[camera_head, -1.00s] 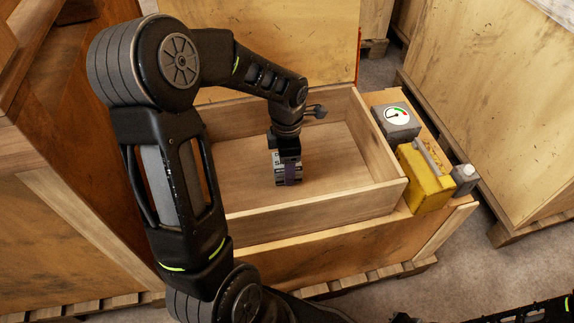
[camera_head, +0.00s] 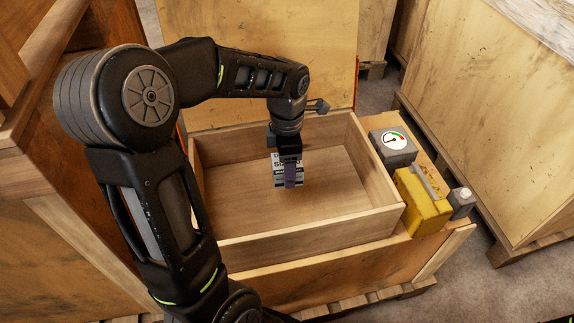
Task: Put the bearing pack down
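The bearing pack (camera_head: 288,173) is a small grey and white block with dark print and a purple band. My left gripper (camera_head: 288,163) points down over the wooden tray (camera_head: 325,238) and appears shut on the pack. The pack hangs over the middle of the tray; the gap to the tray floor is hard to judge. The fingertips are small and partly merge with the pack. My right gripper is out of view.
The tray is otherwise empty, with bare floor around the pack. To its right stand a grey gauge box (camera_head: 394,147), a yellow case (camera_head: 422,204) and a small grey bottle (camera_head: 461,203). Large wooden crates (camera_head: 500,110) flank the area.

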